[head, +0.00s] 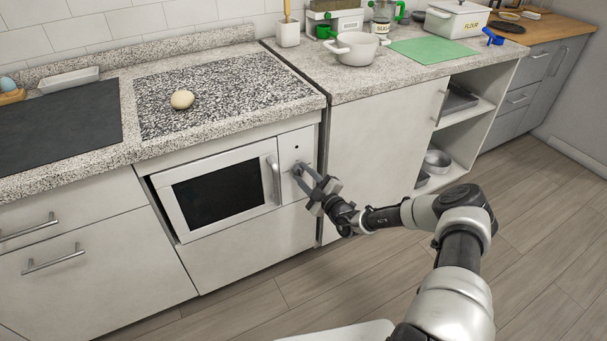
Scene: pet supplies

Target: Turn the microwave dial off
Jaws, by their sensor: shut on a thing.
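The microwave (215,189) is built in under the counter, with a dark window, a vertical handle (273,179) and a white control panel (297,145) at its right. Its door looks closed. My gripper (299,172) is at the control panel, right of the handle, with its fingers pointing at the panel. The fingers are close together at the spot of the dial and shut on it. The dial is mostly hidden by the fingers, so its setting cannot be read.
The speckled counter (226,126) overhangs just above the microwave, with a round beige object (182,99) on it. A white cabinet door (380,150) is to the right, then open shelves (465,130). The wooden floor (530,230) at the right is clear.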

